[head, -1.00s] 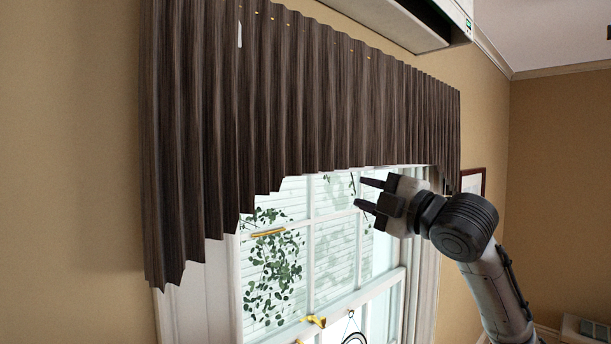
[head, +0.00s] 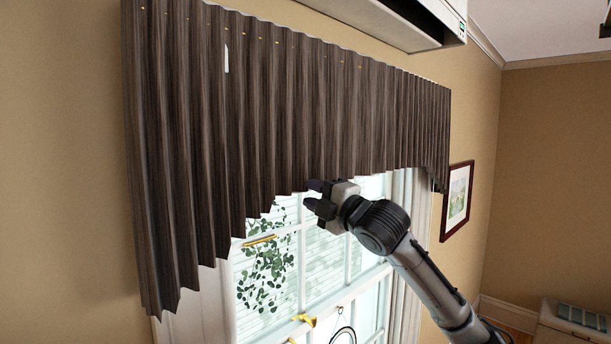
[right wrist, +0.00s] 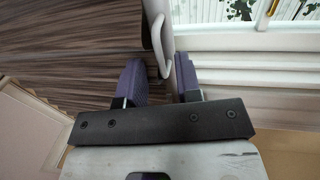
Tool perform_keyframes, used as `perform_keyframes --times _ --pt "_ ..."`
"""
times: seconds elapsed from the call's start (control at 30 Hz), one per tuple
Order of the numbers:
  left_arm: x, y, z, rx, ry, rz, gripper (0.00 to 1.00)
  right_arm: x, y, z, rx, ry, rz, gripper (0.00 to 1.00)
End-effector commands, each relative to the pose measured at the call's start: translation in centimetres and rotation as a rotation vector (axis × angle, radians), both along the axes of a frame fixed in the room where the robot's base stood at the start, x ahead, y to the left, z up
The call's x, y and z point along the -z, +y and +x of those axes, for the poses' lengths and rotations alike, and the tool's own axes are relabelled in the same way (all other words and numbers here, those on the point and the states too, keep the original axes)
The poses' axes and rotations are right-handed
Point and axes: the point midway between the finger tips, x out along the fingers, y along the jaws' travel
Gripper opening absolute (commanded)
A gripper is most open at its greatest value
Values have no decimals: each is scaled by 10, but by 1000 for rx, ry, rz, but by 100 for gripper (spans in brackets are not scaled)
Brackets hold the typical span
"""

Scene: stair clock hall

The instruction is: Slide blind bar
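A thin gold bar (head: 260,241) shows across the upper window pane; I cannot tell for sure whether it is the blind bar. My right gripper (head: 313,194) is at the lower edge of the dark pleated valance (head: 300,110), right of and above the gold bar. In the right wrist view, its two fingers (right wrist: 160,82) stand apart. A pale, narrow, upright piece with a curved edge (right wrist: 158,35) reaches down to the gap between them. I cannot tell whether they touch it. My left gripper is not in view.
The window (head: 310,265) has white slats and a leafy plant (head: 264,275) behind the glass. A gold latch (head: 304,320) sits on its middle rail. A white box unit (head: 400,25) hangs above the valance. A framed picture (head: 457,200) hangs on the wall at right.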

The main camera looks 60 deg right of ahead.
Motion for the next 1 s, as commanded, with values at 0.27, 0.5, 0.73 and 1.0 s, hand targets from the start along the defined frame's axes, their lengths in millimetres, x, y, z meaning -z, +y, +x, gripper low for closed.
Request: perform_keyframes --times 0.27,0.5,0.73,1.0 --pt "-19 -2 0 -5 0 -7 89 -6 -6 23 0 0 1 32" --pt "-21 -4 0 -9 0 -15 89 -5 -7 28 0 0 -1 32" --pt "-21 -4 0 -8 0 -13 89 -5 -7 28 0 1 -1 30" --pt "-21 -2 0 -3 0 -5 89 -5 -7 27 0 1 -1 4"
